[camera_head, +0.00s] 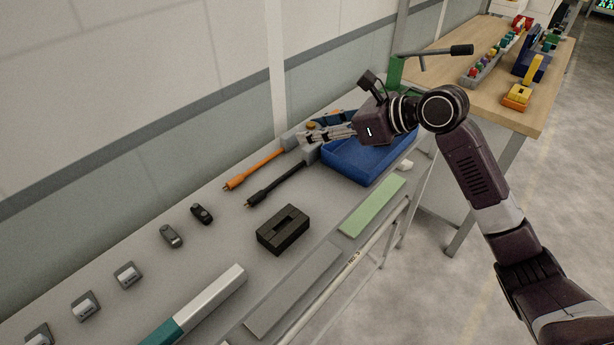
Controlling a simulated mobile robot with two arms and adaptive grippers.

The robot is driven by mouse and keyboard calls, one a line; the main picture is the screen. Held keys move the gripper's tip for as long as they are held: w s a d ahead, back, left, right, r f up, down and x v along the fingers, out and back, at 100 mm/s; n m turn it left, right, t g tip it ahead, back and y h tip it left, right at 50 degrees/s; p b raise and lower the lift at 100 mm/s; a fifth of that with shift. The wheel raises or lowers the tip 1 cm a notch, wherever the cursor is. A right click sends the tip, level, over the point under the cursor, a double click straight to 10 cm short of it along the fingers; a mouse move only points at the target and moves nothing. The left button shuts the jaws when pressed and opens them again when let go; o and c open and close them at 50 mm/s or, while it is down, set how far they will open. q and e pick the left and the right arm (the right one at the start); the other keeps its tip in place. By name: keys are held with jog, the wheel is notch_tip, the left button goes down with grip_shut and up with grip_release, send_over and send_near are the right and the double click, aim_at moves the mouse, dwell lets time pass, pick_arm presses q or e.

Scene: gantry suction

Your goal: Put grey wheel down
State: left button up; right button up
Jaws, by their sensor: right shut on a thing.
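My right gripper (328,134) reaches in from the right over the far part of the grey bench. Its fingers point left, just above the left end of a blue tray, and are shut on a small grey thing, taken as the grey wheel. The fingers and the grey parts nearby hide most of it, so its round shape cannot be made out. Whether it touches the bench is not clear. My left gripper is not in view.
An orange-handled tool (254,169) and a black-handled tool (277,184) lie left of the gripper. The blue tray (367,172) is below it. A black block (283,230) and a green strip (373,206) lie nearer. A wooden table (440,66) stands behind.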

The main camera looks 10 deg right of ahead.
send_over(314, 185)
notch_tip(314, 185, down, 8)
jog(key=shift+f, duration=2.8)
jog(key=o, duration=1.2)
jog(key=shift+f, duration=0.1)
